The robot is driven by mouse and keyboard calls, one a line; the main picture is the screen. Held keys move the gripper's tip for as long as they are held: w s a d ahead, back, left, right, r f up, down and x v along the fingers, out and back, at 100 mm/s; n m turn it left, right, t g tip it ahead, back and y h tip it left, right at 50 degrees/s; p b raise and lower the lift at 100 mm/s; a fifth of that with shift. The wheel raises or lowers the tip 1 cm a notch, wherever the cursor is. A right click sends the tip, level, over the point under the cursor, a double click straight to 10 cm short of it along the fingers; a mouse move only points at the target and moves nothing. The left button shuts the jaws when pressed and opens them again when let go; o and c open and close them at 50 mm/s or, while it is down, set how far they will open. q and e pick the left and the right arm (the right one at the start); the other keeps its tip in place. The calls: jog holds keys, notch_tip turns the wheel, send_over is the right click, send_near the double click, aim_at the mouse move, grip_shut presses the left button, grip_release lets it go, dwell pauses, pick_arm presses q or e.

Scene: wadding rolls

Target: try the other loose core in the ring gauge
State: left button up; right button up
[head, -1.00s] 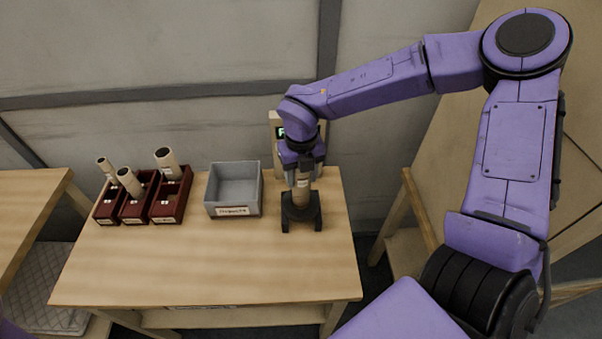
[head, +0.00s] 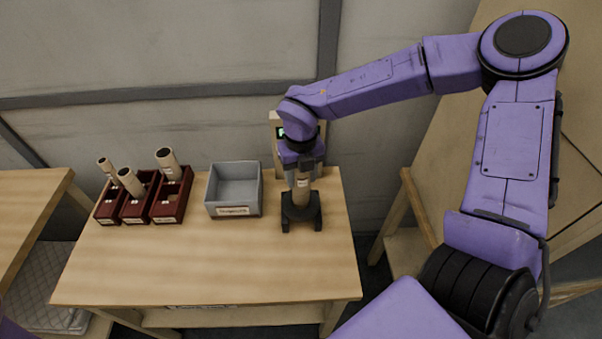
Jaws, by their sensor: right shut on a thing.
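My right gripper (head: 302,172) points down and is shut on a tan cardboard core (head: 301,193). The core stands upright at the black ring gauge (head: 302,218) on the right of the table. Its lower end meets the gauge; I cannot tell how deep it sits. A display post (head: 275,128) with a small green-lit screen stands behind, partly hidden by my wrist. Other tan cores stand tilted in the dark red bins at the left: a thin one (head: 106,167), a middle one (head: 130,181) and a thick one (head: 168,163). My left gripper is not in view.
A grey open box (head: 234,190) with a white label stands between the red bins (head: 170,202) and the gauge and looks empty. The front half of the wooden table (head: 200,265) is clear. A wall stands close behind.

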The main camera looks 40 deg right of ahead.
jog(key=shift+f, duration=0.55)
dwell(0.6)
dwell(0.4)
jog(key=shift+s+f+b, duration=0.15)
jog(key=shift+f+b, duration=0.15)
dwell(0.6)
jog(key=shift+f, duration=0.1)
jog(key=shift+c, duration=0.5)
jog(key=shift+s+f, duration=0.1)
dwell(0.5)
jog(key=o, duration=1.2)
